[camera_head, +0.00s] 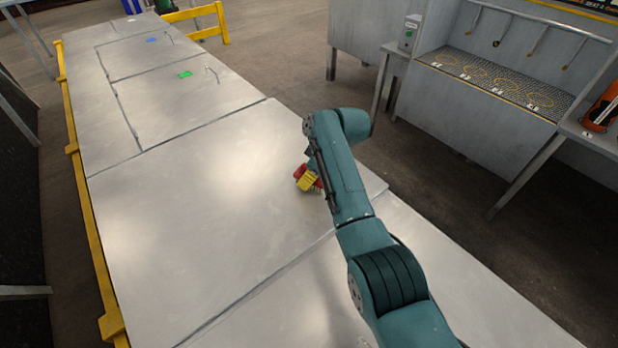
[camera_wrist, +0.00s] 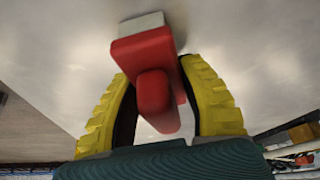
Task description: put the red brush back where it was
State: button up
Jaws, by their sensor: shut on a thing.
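The red brush (camera_wrist: 153,85) is between the two yellow fingers of my gripper (camera_wrist: 165,110) in the wrist view. Its pale bristle end (camera_wrist: 141,24) points away from the gripper, near the grey metal surface; I cannot tell whether it touches. In the head view the red brush (camera_head: 318,183) shows only in small part beside the yellow fingers of my gripper (camera_head: 305,180), low over the metal table (camera_head: 215,215). My arm hides part of the brush and gripper there. My gripper is shut on the brush.
A green piece (camera_head: 185,74) and a blue piece (camera_head: 151,40) lie farther back on the table. A yellow rail (camera_head: 85,200) runs along the left edge. A grey station with hooks (camera_head: 500,75) stands at the right. The table left of my gripper is clear.

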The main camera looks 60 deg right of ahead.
jog(key=shift+f, duration=0.15)
jog(key=o, duration=1.1)
jog(key=shift+s+r, duration=0.1)
jog(key=shift+r, duration=0.4)
jog(key=p+v, duration=0.2)
jog(key=v, duration=0.9)
jog(key=shift+p, duration=0.3)
jog(key=shift+s+r, duration=0.1)
jog(key=shift+r, duration=0.05)
